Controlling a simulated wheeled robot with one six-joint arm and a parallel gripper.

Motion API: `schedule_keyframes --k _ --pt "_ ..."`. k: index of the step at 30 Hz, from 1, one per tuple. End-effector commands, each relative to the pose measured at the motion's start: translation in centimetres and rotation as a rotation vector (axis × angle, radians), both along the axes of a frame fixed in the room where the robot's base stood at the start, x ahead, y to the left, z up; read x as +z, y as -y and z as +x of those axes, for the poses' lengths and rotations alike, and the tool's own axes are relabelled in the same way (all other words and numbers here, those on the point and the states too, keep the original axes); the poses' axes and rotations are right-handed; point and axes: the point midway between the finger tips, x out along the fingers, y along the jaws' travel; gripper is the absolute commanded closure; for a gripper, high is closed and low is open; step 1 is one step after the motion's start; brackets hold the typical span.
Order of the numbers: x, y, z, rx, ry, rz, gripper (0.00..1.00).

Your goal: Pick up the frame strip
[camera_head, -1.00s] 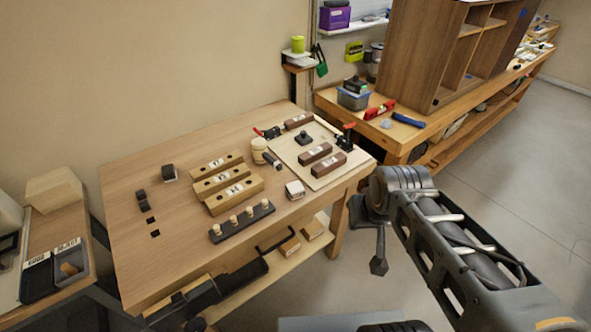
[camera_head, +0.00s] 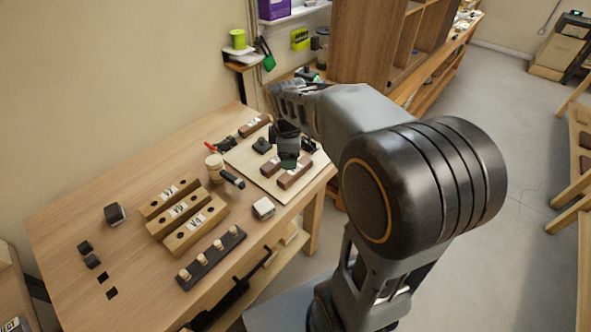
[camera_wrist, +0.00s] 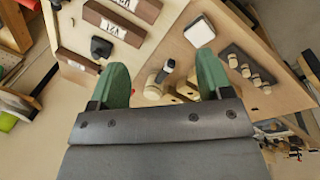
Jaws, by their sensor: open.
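Three dark brown strips with pale labels lie on the pale board (camera_head: 240,160); I cannot tell which is the frame strip. Two lie side by side near the board's right part, the left one (camera_head: 270,167) and the right one (camera_head: 295,177). The third strip (camera_head: 255,126) lies at the far edge. My gripper (camera_head: 288,162) is above the board, partly hiding the near pair. In the wrist view, my gripper (camera_wrist: 162,78) has its green fingers wide apart with nothing between them. A labelled strip (camera_wrist: 114,27) shows beyond the left finger, apart from it.
A black knob (camera_head: 262,147) stands on the board. Nearby are a mallet (camera_head: 228,177), a white block (camera_head: 263,208), a dark rack with pegs (camera_head: 205,262) and three tan blocks with holes, one of them in front (camera_head: 200,232).

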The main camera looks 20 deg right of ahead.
Motion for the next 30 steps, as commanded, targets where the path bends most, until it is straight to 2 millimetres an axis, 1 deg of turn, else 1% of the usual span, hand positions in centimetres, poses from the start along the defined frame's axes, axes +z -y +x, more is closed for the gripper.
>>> schedule_keyframes --k 1,3,6,9,12,14,18,24,27,30 --pt "-0.6 0.6 1.6 0.115 -0.034 -0.025 0.28" --pt "-1.4 1.5 3.5 0.285 -0.072 -0.059 0.28" --pt "-2.7 2.7 5.6 0.490 -0.121 -0.092 0.28" --pt "-3.8 3.6 7.1 0.648 -0.157 -0.113 0.28" --pt "-4.7 4.3 8.0 0.756 -0.182 -0.124 0.28" --pt "-5.3 4.6 8.4 0.797 -0.193 -0.128 0.28" --pt "-7.4 5.1 8.8 0.843 -0.204 -0.132 0.28" --pt "-10.9 5.5 8.9 0.847 -0.204 -0.132 0.28" --pt "-12.3 5.6 9.0 0.846 -0.203 -0.132 0.28" --pt "-13.3 5.7 9.1 0.845 -0.202 -0.132 0.28"
